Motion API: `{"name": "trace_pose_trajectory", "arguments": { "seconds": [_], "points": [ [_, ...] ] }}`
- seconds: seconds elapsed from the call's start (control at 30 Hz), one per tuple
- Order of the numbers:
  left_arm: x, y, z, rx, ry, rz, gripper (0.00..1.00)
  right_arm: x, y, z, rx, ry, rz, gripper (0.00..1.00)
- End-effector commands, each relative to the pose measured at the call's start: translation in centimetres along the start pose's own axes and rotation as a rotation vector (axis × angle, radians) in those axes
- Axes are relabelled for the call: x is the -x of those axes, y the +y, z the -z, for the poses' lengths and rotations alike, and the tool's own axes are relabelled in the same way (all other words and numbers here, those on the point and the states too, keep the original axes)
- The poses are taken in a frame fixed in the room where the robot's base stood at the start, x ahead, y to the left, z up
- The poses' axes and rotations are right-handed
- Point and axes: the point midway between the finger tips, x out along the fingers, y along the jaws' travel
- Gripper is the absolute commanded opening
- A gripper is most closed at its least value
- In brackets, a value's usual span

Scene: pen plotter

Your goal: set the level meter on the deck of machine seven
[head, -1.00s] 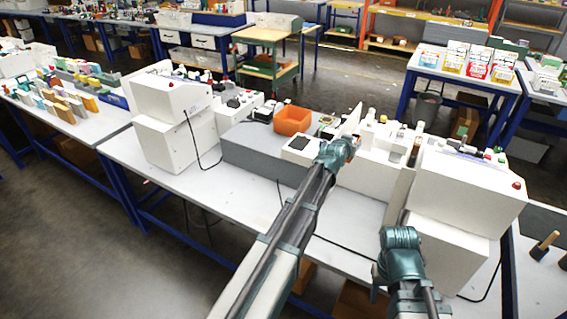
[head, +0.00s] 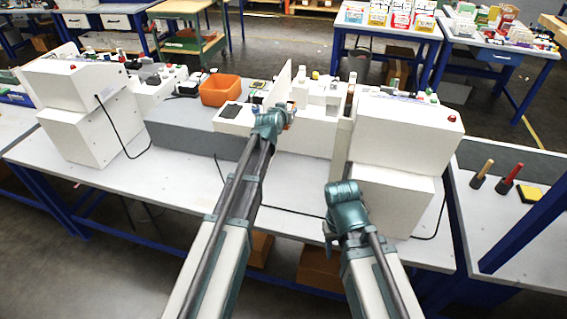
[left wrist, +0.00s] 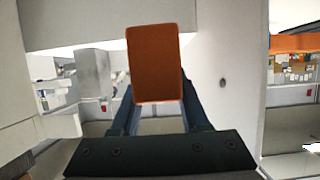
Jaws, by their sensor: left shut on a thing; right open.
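An orange block-like thing (left wrist: 155,65), seemingly the level meter, is between the fingers of my left gripper (left wrist: 155,105) in the left wrist view. It hides what lies straight behind it. In the head view my left gripper (head: 284,112) is over the front of the middle machine's deck (head: 234,113), beside a thin upright white panel (head: 280,85); only a small orange bit shows there. My right gripper (head: 332,232) is low, in front of the right white machine housing (head: 405,135), empty, its fingers mostly hidden. I cannot read which machine is number seven.
An orange bin (head: 220,90) stands on the deck left of my left gripper. A left white housing (head: 75,85) and cables flank the deck. The front of the table (head: 180,185) is clear.

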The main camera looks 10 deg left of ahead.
Motion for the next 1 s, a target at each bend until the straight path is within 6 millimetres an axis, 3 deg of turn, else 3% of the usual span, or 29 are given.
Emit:
{"name": "trace_pose_trajectory", "arguments": {
  "seconds": [0.03, 0.8, 1.0],
  "points": [
    [-0.8, 0.0, -1.8, 0.0, 0.001, 0.0, 0.0, -2.0, -0.2, 0.1, 0.0, 0.0, 0.0, 0.5],
    [-6.1, 0.0, -14.6, 0.0, 0.001, 0.0, 0.0, -15.8, -1.5, 0.9, 0.001, 0.0, 0.0, 0.5],
    [-6.9, 0.0, -16.6, 0.0, 0.001, 0.0, 0.0, -17.8, -1.7, 1.1, 0.001, 0.0, 0.0, 0.5]
  ]
}}
